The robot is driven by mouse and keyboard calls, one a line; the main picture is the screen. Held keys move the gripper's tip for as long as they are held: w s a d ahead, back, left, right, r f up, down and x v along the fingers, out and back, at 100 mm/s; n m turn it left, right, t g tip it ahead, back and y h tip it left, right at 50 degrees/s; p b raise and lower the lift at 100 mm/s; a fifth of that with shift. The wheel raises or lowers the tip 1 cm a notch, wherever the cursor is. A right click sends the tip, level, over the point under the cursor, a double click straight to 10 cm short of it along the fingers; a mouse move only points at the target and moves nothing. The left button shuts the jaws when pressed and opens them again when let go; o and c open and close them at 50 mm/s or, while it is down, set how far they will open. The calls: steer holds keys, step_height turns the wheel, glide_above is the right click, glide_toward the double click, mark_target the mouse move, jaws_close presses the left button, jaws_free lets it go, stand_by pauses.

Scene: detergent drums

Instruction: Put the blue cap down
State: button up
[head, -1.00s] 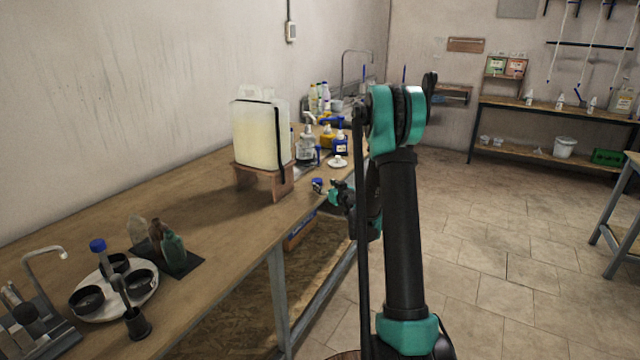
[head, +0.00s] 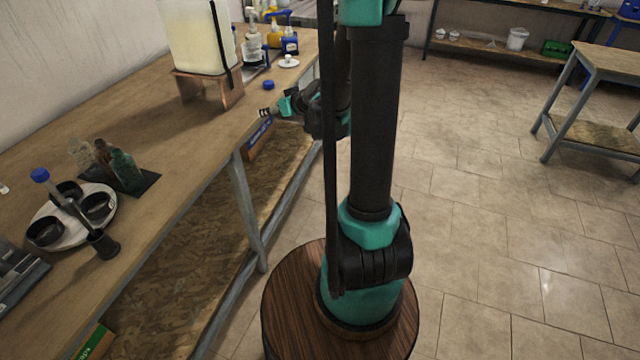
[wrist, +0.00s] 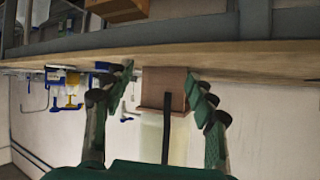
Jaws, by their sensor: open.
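The blue cap (head: 268,85) lies on the bench top near its front edge, to the right of the wooden stand (head: 208,90) in the head view. My gripper (head: 265,112) is at the bench's front edge, nearer to me than the cap and apart from it. The upside-down wrist view shows the two fingers of my gripper (wrist: 162,84) spread, with nothing between them. The stand and the pale jug lie beyond them. I cannot make out the cap in the wrist view.
A large pale jug (head: 197,35) stands on the stand. Farther back are a white dish (head: 288,62) and several bottles. At the left are a round white tray (head: 75,232) with black cups and small bottles (head: 125,170). Bench top between is clear.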

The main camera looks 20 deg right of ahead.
steer(key=s+d+f+m+g+h, duration=0.1)
steer(key=s+d+f+g+h, duration=0.1)
steer(key=s, duration=0.8)
steer(key=s+d+f+m+g+h, duration=0.1)
steer(key=s+d+f+g, duration=0.1)
steer(key=s, duration=0.8)
steer(key=s+d+f+m+g+h, duration=0.2)
steer(key=s+f, duration=0.1)
steer(key=s, duration=0.6)
steer(key=shift+s+d+f+h, duration=0.25)
steer(key=shift+s+f+h, duration=0.05)
steer(key=shift+s+f, duration=0.1)
